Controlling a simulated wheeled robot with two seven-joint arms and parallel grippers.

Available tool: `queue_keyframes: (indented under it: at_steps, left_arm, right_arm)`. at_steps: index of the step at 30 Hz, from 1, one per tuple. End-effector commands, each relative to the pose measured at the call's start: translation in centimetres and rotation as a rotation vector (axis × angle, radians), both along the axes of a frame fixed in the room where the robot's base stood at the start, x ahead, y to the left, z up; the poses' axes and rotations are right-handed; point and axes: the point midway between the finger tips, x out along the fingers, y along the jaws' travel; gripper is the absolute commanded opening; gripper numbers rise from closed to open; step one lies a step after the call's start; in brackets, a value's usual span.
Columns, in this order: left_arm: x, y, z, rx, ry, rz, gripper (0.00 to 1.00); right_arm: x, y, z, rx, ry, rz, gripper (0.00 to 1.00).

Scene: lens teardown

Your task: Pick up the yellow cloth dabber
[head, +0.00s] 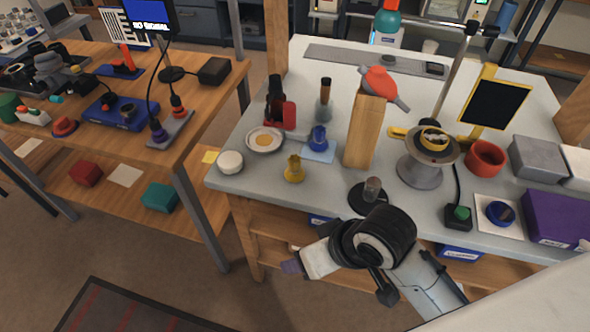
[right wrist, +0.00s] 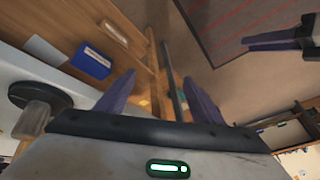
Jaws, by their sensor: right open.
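The yellow cloth dabber (head: 293,169) stands upright near the front left of the grey-white worktop in the head view, its knob upward. My right gripper (head: 290,266) is in front of and below the worktop's front edge, apart from the dabber. In the right wrist view my right gripper (right wrist: 160,88) has its two purple fingers spread, with nothing between them. The dabber cannot be made out in that view. Purple and dark parts (right wrist: 272,40) at its upper right look like my left gripper, but its jaws are unclear.
Near the dabber are a white round jar (head: 229,162), a plate (head: 264,140), a blue dabber-like piece (head: 318,138) and a wooden block (head: 364,132). A dark round stand (head: 369,199) is at the front edge. A wooden bench (head: 190,120) stands left across a gap.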

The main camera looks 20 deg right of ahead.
Motion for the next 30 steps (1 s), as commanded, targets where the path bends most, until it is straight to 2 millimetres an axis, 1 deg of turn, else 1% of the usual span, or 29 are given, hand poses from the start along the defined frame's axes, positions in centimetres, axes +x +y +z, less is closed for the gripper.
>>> queue_keyframes:
  at_steps: [1, 4, 6, 9, 11, 13, 15, 18, 21, 24, 27, 30]
  left_arm:
    - [0.0, 0.0, 0.0, 0.0, -0.001, 0.0, 0.31]
    - [0.0, 0.0, 0.1, 0.0, -0.001, 0.0, 0.31]
    - [0.0, 0.0, 0.1, 0.0, -0.002, 0.0, 0.31]
    - [0.1, 0.0, 0.1, -0.001, -0.003, 0.0, 0.31]
    - [0.1, 0.0, 0.2, -0.001, -0.004, 0.0, 0.31]
    - [0.1, 0.0, 0.2, -0.001, -0.005, 0.0, 0.31]
    - [0.2, 0.0, 0.2, -0.001, -0.006, 0.0, 0.31]
    - [0.2, 0.0, 0.3, -0.002, -0.008, 0.001, 0.31]
    - [0.3, 0.0, 0.3, -0.001, -0.009, 0.0, 0.31]
    - [0.4, 0.0, 0.3, -0.001, -0.011, 0.001, 0.31]
    - [0.5, 0.0, 0.3, -0.001, -0.012, 0.001, 0.31]
    - [0.5, 0.0, 0.2, -0.001, -0.012, 0.001, 0.31]
  right_arm:
    - [1.7, 1.2, 1.0, 0.011, -0.01, 0.012, 0.61]
    - [4.1, 3.4, 2.4, 0.031, -0.001, 0.015, 0.61]
    - [5.8, 4.4, 3.3, 0.026, 0.01, 0.006, 0.61]
    - [8.2, 4.8, 4.6, -0.002, 0.028, -0.037, 0.61]
    - [9.7, 4.4, 5.4, -0.03, 0.037, -0.078, 0.61]
    - [11.4, 3.4, 6.4, -0.066, 0.044, -0.14, 0.61]
    - [13.1, 2.2, 7.5, -0.099, 0.046, -0.212, 0.61]
    - [15.0, 0.2, 9.1, -0.138, 0.045, -0.316, 0.61]
    - [16.4, -1.4, 10.4, -0.161, 0.039, -0.4, 0.61]
    - [17.1, -2.4, 11.2, -0.173, 0.036, -0.454, 0.61]
    - [17.6, -3.0, 10.8, -0.178, 0.036, -0.478, 0.61]
    - [18.2, -3.2, 9.3, -0.18, 0.038, -0.483, 0.61]
